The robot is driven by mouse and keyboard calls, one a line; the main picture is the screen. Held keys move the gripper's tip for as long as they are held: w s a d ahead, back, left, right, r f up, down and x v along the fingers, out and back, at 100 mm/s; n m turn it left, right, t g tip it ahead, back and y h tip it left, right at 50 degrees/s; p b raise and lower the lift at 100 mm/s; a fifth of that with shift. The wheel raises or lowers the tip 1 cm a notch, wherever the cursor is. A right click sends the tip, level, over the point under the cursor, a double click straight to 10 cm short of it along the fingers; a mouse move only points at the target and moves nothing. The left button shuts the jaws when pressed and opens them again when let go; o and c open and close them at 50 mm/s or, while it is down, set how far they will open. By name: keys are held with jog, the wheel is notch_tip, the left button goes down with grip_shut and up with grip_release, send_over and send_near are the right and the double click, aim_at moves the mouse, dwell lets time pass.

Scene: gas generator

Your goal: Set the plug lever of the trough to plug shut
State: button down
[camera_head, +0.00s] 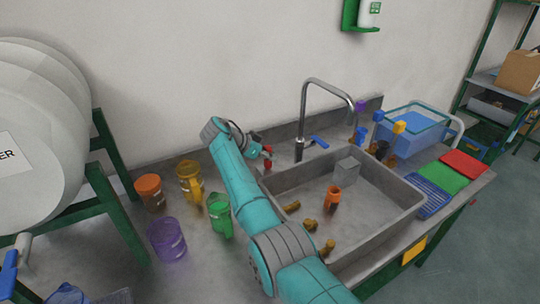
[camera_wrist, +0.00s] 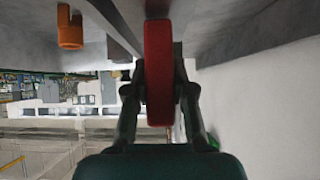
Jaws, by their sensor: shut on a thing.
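The trough (camera_head: 408,217) is a grey steel basin set in the counter. A red plug lever (camera_head: 267,163) stands at its back left corner, partly hidden by my gripper (camera_head: 263,154). In the wrist view the red lever (camera_wrist: 158,75) is a flat upright bar between the two fingers of my gripper (camera_wrist: 160,90). The fingers are shut on it from both sides. The plug itself cannot be made out.
A tap (camera_head: 304,110) with a blue handle (camera_head: 319,142) stands behind the trough. An orange vessel (camera_head: 333,193) and several brass pieces lie inside.

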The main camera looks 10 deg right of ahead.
jog(key=c, duration=1)
grip_release()
jog(key=shift+o, duration=0.2)
jog(key=v, duration=1.2)
